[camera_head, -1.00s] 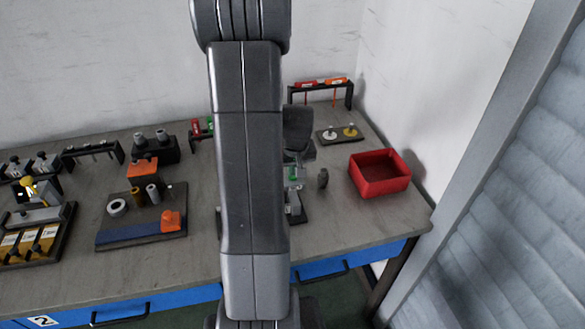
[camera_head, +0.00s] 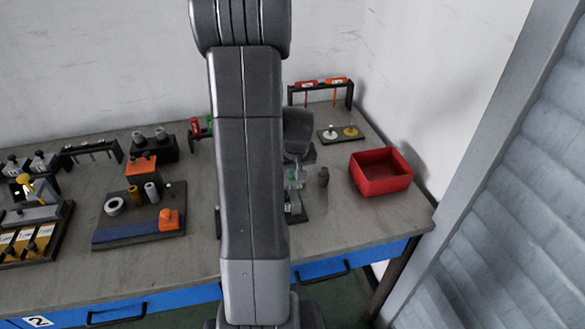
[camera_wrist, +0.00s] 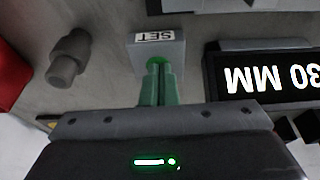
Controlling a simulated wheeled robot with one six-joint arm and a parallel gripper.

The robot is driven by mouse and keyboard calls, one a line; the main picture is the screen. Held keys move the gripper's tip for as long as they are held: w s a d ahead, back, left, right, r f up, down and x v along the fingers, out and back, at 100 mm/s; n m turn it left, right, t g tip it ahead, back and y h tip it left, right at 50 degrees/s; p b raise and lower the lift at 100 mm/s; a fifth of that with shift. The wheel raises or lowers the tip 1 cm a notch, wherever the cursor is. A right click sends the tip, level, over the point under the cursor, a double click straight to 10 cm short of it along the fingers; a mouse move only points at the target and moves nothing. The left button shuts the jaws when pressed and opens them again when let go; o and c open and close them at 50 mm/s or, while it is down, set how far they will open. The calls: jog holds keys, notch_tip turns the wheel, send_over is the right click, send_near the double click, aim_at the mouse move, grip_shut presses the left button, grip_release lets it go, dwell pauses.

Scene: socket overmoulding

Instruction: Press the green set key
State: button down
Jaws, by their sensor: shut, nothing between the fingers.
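The green set key (camera_wrist: 157,62) shows in the wrist view as a small bright green round on a grey block labelled SET (camera_wrist: 156,42), which reads upside down. My gripper (camera_wrist: 159,74) is shut and empty. Its two fingers, tinted green, point at the key, and their tips overlap its near edge in the picture. I cannot tell whether the key is pushed in. In the head view my gripper (camera_head: 296,176) is low over the small device, right of my arm, and the key is hidden there.
A black display reading 30 MM (camera_wrist: 268,78) is right of the block in the wrist view. A grey cylindrical part (camera_head: 323,176) stands beside the device, with a red bin (camera_head: 381,184) farther right. Racks and fixtures fill the table's left side.

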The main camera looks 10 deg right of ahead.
jog(key=shift+s+p, duration=0.15)
jog(key=shift+p, duration=0.2)
notch_tip(320, 180, up, 5)
jog(key=shift+f+p, duration=0.2)
jog(key=shift+p, duration=1)
jog(key=v, duration=0.9)
jog(key=shift+r+b, duration=0.2)
jog(key=shift+b, duration=0.2)
jog(key=shift+f, duration=0.1)
